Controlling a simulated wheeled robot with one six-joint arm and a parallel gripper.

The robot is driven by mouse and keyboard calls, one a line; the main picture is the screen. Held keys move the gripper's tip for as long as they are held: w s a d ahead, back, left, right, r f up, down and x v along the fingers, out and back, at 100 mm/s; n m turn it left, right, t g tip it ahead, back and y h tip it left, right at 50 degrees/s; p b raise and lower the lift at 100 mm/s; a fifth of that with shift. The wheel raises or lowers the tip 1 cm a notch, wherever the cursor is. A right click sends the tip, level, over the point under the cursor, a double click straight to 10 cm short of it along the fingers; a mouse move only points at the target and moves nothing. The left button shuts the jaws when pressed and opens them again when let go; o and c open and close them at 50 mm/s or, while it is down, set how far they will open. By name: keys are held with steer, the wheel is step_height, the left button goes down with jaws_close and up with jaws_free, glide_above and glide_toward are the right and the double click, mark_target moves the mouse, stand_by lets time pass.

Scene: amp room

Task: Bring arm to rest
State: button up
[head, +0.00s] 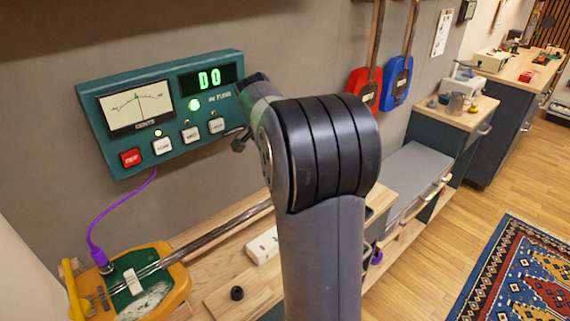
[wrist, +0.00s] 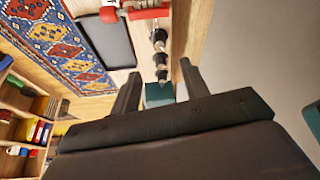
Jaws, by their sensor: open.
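My arm rises through the middle of the head view, and its rounded black joint hides most of my gripper. A dark part of it shows close to the tuner panel's right end; I cannot tell whether it touches. In the wrist view my gripper (wrist: 159,70) is open, its two dark fingers apart with nothing held between them. The teal tuner panel (head: 150,155) is on the wall, with a needle meter, a green display that seems to read "D0", a lit green lamp, a red button and several white buttons.
An orange-and-green stringed instrument (head: 165,300) lies on the bench below, joined to the panel by a purple cable (head: 95,225). Red (head: 362,85) and blue (head: 397,82) instruments hang on the wall. Cabinets stand right. Open floor and a patterned rug (head: 515,275) lie at lower right.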

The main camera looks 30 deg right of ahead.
steer(key=shift+a+r, duration=0.1)
steer(key=shift+r, duration=0.1)
steer(key=x, duration=1.1)
steer(key=shift+s, duration=0.1)
steer(key=shift+p, duration=0.3)
